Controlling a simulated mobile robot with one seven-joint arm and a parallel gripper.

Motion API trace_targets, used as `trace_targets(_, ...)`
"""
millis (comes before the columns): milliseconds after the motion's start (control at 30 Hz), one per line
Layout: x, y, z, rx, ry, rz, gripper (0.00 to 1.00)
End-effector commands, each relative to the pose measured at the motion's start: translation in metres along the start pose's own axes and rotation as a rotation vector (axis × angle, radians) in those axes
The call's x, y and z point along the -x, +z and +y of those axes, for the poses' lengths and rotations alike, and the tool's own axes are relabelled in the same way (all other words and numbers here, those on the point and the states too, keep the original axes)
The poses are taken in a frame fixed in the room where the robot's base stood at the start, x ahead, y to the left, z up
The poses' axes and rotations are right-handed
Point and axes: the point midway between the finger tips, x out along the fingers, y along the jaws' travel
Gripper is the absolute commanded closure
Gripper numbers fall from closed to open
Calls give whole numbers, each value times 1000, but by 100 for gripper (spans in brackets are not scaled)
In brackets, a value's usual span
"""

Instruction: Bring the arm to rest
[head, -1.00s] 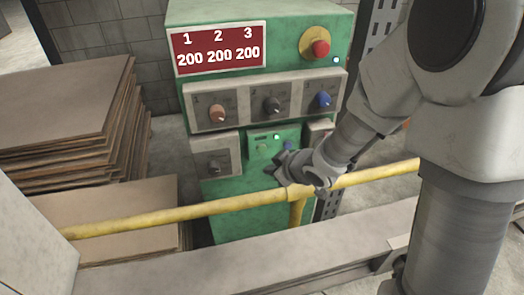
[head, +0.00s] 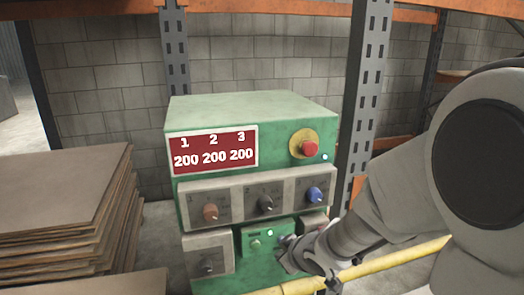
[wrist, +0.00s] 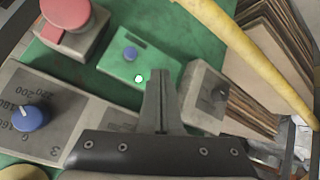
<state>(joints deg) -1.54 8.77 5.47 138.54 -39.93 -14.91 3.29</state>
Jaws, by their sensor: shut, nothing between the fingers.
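My gripper (head: 284,257) is in front of the lower part of the green control cabinet (head: 255,106), near its small green button panel. In the wrist view my gripper (wrist: 160,75) has its fingers together with nothing between them. The tips overlap the lower edge of the green panel (wrist: 165,68) with a blue knob and a lit lamp; whether they touch it I cannot tell. The cabinet's red display (head: 213,149) reads 200 under 1, 2 and 3. My arm comes in from the right.
A yellow rail (head: 390,259) runs in front of the cabinet, close to my wrist; it also shows in the wrist view (wrist: 250,60). Stacked brown sheets (head: 60,190) stand at the left. A grey rack post (head: 362,110) rises behind the cabinet. A red stop button (head: 309,149) is at upper right.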

Motion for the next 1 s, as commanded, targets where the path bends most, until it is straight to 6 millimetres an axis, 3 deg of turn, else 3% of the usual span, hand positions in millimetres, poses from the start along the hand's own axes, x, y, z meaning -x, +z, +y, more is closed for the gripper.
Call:
trace_targets(33,25,-9,17,-25,50,-21,100)
trace_targets(200,94,-8,54,-153,180,-124,100)
trace_targets(400,177,-3,68,-334,264,-217,100)
trace_targets(567,239,3,58,-487,272,-275,100)
trace_targets(700,284,6,38,-607,240,-308,100)
trace_targets(833,313,9,19,-681,197,-327,100)
trace_targets(1000,328,10,4,-724,161,-340,100)
